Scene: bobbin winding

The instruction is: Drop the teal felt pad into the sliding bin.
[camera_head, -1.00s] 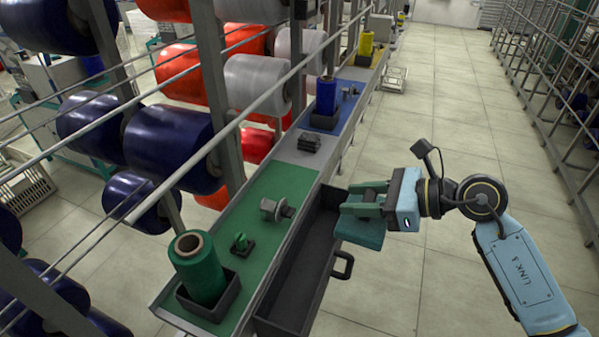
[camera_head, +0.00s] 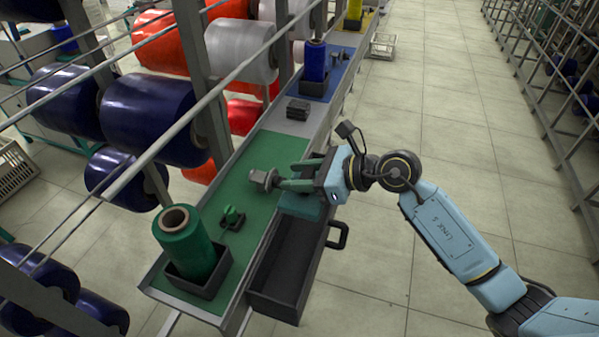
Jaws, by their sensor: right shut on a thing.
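The sliding bin (camera_head: 270,298) is a dark open drawer with a handle on its right side, pulled out beside the green work surface. My right gripper (camera_head: 300,184) is shut on the teal felt pad (camera_head: 300,205). The pad hangs below the fingers, over the far end of the bin; its height above the bin is hard to tell. The fingers partly hide the pad. The inside of the bin that I can see looks empty. My left gripper is out of view.
On the green mat (camera_head: 232,176) stand a green thread bobbin (camera_head: 190,245) in a dark holder, a small green part (camera_head: 232,217) and a grey metal fitting (camera_head: 263,179) close to my right fingers. A stack of dark plates (camera_head: 298,110) lies farther along.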

